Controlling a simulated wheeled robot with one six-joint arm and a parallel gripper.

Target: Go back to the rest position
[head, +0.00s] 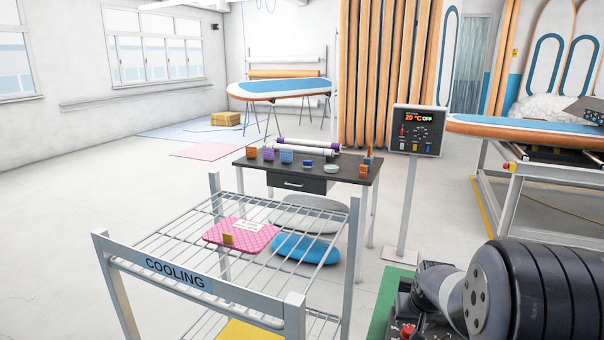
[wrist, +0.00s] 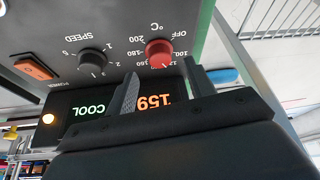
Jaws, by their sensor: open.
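My gripper (wrist: 163,82) shows in the wrist view with its two fingers apart and nothing between them. It is close to a dark control panel (wrist: 120,62), which appears upside down. The red temperature knob (wrist: 159,53) appears just beyond the fingertips; I cannot tell whether they touch it. A black speed knob (wrist: 95,61) is left of it. The display reads COOL in green and 159 in orange, partly covered by a finger. In the head view my arm fills the lower right corner and the gripper is out of sight.
A metal rack marked COOLING (head: 176,273) stands in front, with a pink quilted pad (head: 241,235) on top. Behind it is a dark table (head: 345,171) with small boxes and rolls. A control post (head: 417,131) reads 20 °C OFF. Floor at left (head: 60,210) is clear.

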